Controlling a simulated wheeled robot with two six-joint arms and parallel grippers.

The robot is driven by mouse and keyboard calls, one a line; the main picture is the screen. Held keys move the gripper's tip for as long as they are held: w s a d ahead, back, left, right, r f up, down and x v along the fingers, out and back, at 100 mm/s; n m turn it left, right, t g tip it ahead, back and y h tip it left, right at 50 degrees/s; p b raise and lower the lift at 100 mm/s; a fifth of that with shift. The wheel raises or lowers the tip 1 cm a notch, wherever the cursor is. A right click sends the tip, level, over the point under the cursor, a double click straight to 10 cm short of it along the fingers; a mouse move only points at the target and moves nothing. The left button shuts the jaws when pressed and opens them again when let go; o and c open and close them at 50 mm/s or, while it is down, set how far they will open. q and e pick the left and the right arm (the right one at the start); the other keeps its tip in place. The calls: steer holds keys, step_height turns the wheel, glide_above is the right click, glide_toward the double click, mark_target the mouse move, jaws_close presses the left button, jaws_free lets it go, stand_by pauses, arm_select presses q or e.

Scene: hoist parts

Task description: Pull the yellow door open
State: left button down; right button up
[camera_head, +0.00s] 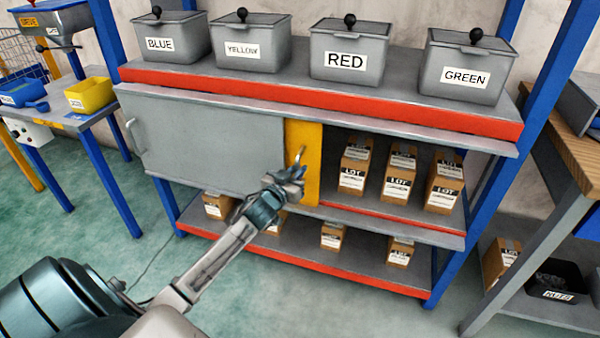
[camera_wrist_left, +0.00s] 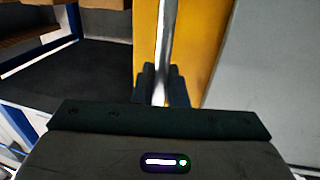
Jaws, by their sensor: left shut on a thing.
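The yellow door (camera_head: 312,140) shows as a narrow upright strip at the right edge of a grey door panel (camera_head: 200,142) in the shelf unit. It carries a metal bar handle (camera_head: 298,157). My left gripper (camera_head: 292,174) is at the lower part of this handle. In the left wrist view, the handle (camera_wrist_left: 163,45) runs down between the two dark fingers of my left gripper (camera_wrist_left: 160,90), which are shut on it, with the yellow door (camera_wrist_left: 195,45) behind. My right gripper is not in view.
Right of the yellow door the middle shelf is open, with several cardboard LOT boxes (camera_head: 398,180). More boxes stand on the lower shelf (camera_head: 345,262). Labelled grey bins (camera_head: 345,62) line the top. A blue post (camera_head: 527,90) bounds the right side; a workbench (camera_head: 566,150) stands beyond it.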

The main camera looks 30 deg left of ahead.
arm_select(q)
steer(key=shift+a, duration=0.1)
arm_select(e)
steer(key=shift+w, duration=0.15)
arm_select(q)
steer(key=c, duration=1.6)
jaws_free()
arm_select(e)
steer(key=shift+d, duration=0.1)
arm_select(q)
steer(key=shift+o, duration=0.2)
